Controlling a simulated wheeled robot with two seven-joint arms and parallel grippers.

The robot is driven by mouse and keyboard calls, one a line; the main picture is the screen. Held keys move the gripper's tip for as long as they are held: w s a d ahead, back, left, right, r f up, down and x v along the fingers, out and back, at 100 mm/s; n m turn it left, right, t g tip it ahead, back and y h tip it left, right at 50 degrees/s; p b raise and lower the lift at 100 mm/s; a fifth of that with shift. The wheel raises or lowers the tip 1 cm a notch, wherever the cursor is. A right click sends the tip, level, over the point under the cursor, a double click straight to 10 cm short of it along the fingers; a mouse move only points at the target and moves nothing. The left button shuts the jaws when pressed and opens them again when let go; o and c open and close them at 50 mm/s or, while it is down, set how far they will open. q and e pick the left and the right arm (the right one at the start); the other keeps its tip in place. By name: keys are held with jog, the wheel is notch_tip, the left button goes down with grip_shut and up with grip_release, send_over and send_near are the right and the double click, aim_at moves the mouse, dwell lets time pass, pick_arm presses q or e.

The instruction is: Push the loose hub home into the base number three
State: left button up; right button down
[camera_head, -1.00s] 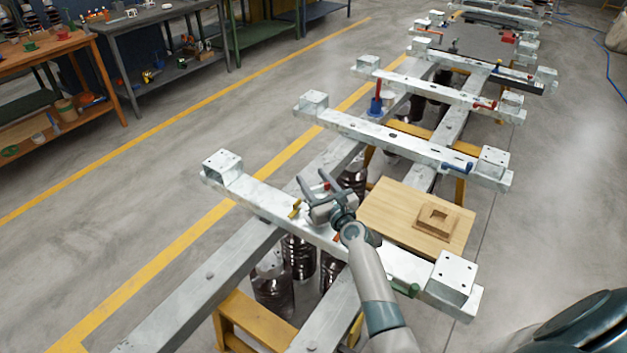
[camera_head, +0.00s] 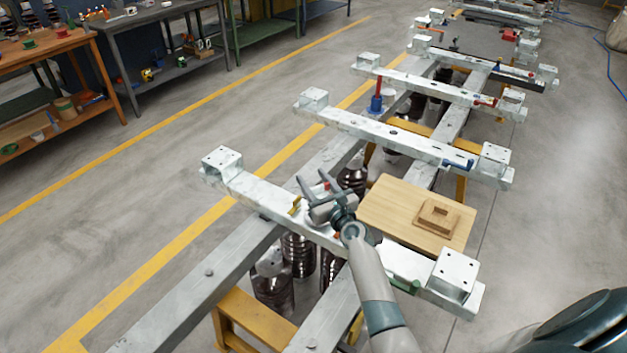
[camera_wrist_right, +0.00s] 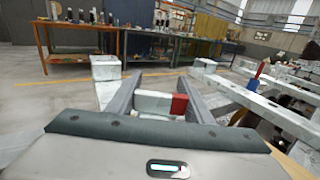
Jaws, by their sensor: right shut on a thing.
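My right gripper (camera_head: 316,185) is over the nearest cross beam (camera_head: 270,205). In the right wrist view its two fingers (camera_wrist_right: 157,100) stand either side of a pale block with a red end (camera_wrist_right: 179,104); I take this as the held piece. A bit of red (camera_head: 326,186) also shows by the fingertips in the head view. A yellow lever (camera_head: 296,206) and an orange part (camera_head: 337,236) are close to the gripper on the beam. I cannot tell which part is the loose hub or base number three; the gripper hides part of the beam. My left gripper is not in view.
A wooden board (camera_head: 385,210) with a square wooden block (camera_head: 438,216) lies right of the gripper. A green lever (camera_head: 405,285) is on the near beam. Further beams carry a blue lever (camera_head: 457,164) and a blue post base (camera_head: 376,104). Benches stand back left.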

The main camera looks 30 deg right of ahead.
jog(key=shift+w+f+b, duration=0.1)
jog(key=shift+f+b, duration=0.5)
jog(key=shift+b, duration=0.1)
dwell(0.3)
jog(key=c, duration=0.8)
grip_release()
jog(key=shift+s+f, duration=0.2)
jog(key=shift+f, duration=0.15)
jog(key=s, duration=1.1)
jog(key=s+b, duration=0.1)
jog(key=s, duration=0.5)
jog(key=shift+s+r, duration=0.15)
jog(key=shift+r, duration=0.15)
jog(key=shift+s, duration=0.1)
